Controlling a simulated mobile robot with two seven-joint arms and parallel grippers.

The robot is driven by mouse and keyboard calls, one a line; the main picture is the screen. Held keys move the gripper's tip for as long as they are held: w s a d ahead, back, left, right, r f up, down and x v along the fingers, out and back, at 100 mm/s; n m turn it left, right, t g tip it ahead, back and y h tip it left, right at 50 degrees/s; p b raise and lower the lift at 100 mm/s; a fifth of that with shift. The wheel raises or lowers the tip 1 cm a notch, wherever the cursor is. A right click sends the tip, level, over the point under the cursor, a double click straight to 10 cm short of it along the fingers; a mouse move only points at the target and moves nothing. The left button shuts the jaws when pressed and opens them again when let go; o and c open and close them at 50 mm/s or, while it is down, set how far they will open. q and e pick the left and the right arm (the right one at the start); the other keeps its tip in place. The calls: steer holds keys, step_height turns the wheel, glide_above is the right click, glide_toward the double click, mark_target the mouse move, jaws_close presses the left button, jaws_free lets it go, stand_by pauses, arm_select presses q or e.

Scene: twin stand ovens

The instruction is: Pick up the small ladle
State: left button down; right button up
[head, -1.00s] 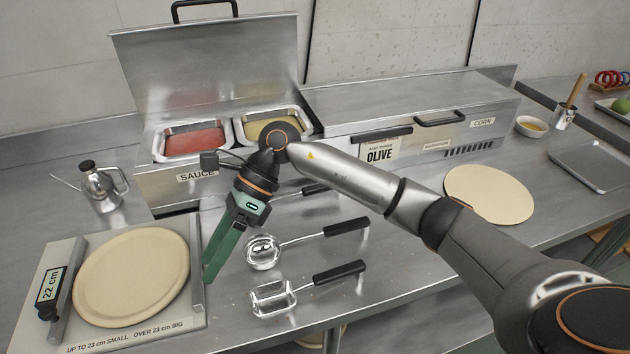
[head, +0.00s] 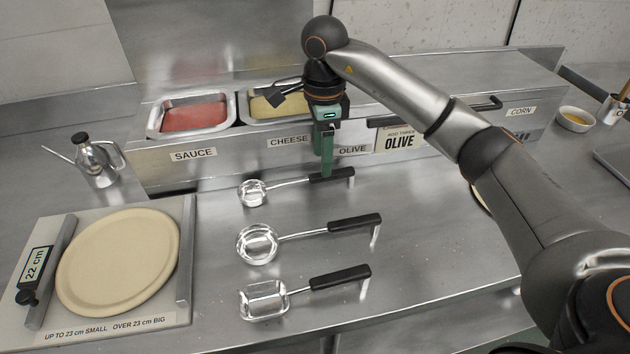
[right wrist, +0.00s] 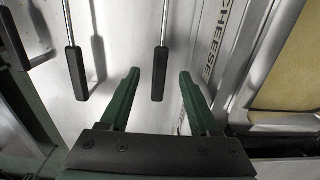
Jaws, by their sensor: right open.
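The small ladle (head: 253,192), with a small round steel bowl and a black handle, lies at the back of a row of three utensils. My right gripper (head: 325,170) points down over its black handle in the head view. In the right wrist view my open right gripper (right wrist: 160,78) has the handle (right wrist: 160,70) showing between its two green fingers, near the middle. I cannot tell how far the fingertips reach down beside it. My left gripper is not in view.
A larger round ladle (head: 257,243) and a square scoop (head: 262,300) lie in front. The labelled topping counter (head: 193,154) stands close behind the gripper. A dough disc (head: 120,262) on a measuring board and an oil can (head: 97,160) are at left.

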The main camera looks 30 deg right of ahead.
mark_target(322, 179)
step_height(322, 179, down, 7)
steer(key=shift+r, duration=0.1)
stand_by(0.3)
jaws_close()
stand_by(0.5)
